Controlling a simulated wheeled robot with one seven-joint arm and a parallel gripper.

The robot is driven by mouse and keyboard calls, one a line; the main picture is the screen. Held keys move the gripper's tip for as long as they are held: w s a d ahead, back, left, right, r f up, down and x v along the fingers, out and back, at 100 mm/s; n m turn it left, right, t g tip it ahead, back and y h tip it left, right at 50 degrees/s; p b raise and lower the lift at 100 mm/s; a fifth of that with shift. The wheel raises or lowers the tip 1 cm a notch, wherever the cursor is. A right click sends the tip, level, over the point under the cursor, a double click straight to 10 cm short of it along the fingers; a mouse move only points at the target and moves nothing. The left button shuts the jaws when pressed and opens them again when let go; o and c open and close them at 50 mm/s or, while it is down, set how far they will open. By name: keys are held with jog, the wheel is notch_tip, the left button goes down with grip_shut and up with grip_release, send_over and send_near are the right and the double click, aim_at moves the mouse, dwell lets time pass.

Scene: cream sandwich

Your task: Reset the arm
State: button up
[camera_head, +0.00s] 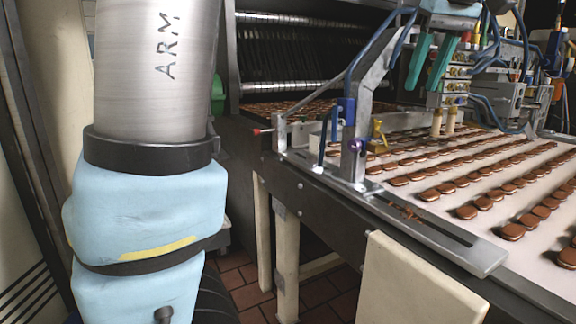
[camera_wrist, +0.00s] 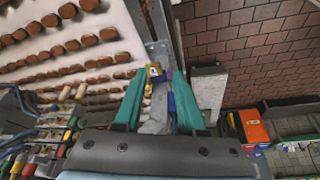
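My gripper (camera_head: 421,88) hangs at the top right of the head view, above the conveyor's near-left edge. Its two teal fingers point down and stand apart. In the wrist view the fingers of my gripper (camera_wrist: 159,72) are also spread, with nothing held between them. Beyond the gap in that view lie a yellow knob (camera_wrist: 154,73) and blue clamp parts of the conveyor frame. Most of my arm between the blue-covered column and the gripper is out of the head view.
A white conveyor belt (camera_head: 490,222) carries rows of brown biscuits. Hoses and fittings (camera_head: 500,60) crowd the back right. Tiled floor (camera_head: 322,292) shows below the frame.

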jog(key=w+a+f+m+g+p, duration=0.1)
jog(key=w+a+f, duration=0.2)
jog(key=a+f, duration=0.45)
jog(key=w+a+f+m+g, duration=0.1)
jog(key=w+a+f, duration=0.2)
jog(key=a+f, duration=0.4)
jog(key=s+a+f, duration=0.3)
jog(key=a+f, duration=0.4)
jog(key=a, duration=0.1)
jog(key=s+a+f+m+p, duration=0.1)
jog(key=s+a+f, duration=0.3)
jog(key=a+f, duration=0.3)
jog(key=shift+a+f+g+h, duration=0.4)
jog(key=shift+o, duration=0.2)
